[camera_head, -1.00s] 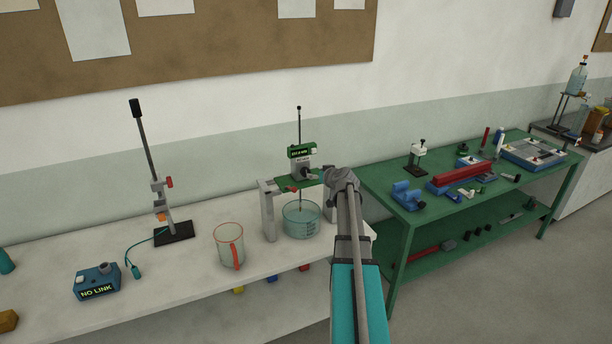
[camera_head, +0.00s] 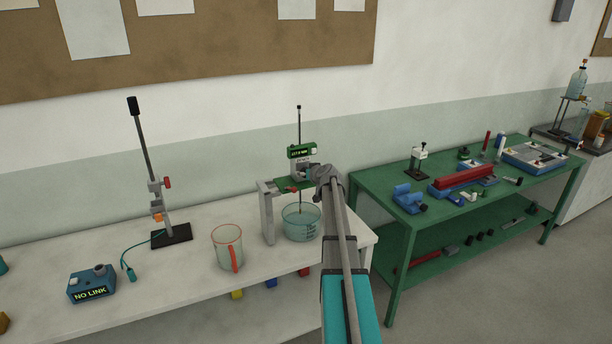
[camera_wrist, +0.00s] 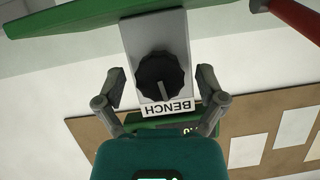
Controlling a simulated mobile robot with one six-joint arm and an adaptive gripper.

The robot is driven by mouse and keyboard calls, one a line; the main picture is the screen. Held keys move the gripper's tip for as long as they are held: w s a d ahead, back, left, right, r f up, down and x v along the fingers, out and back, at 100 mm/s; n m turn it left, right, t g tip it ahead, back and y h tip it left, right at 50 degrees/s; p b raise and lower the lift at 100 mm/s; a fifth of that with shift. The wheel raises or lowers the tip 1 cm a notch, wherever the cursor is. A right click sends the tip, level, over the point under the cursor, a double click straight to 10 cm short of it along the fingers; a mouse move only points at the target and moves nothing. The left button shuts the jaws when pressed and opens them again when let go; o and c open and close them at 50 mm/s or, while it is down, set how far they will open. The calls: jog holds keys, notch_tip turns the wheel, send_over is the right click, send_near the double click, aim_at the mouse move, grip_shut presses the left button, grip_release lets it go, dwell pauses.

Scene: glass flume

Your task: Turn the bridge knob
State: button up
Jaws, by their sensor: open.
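The bridge knob (camera_wrist: 160,75) is a black ribbed dial with a pale pointer line. It sits on a grey block (camera_wrist: 152,30) above a white label reading BENCH, which appears upside down in the wrist view. My gripper (camera_wrist: 160,86) is open, with one finger on each side of the knob and a visible gap to both. In the head view my gripper (camera_head: 320,175) is at the bridge, and my arm hides its right side. The green bridge plate (camera_head: 290,185) carries the block and a small green display (camera_head: 301,151).
A glass vessel (camera_head: 301,224) stands under the bridge. A red-rimmed jug (camera_head: 228,248), a blue NO LINK box (camera_head: 91,284) and a clamp stand (camera_head: 171,235) are to the left. A red bar (camera_wrist: 292,18) is at the upper right in the wrist view.

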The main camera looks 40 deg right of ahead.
jog(key=c, duration=1.1)
jog(key=shift+d+f+m+y+b, duration=0.1)
jog(key=shift+m+y+b, duration=0.2)
jog(key=shift+m+y, duration=0.55)
jog(key=shift+c, duration=0.2)
jog(key=shift+m+t+y, duration=0.35)
jog(key=shift+m+t, duration=0.05)
jog(key=shift+m, duration=0.45)
jog(key=o, duration=1.1)
jog(key=shift+o, duration=0.2)
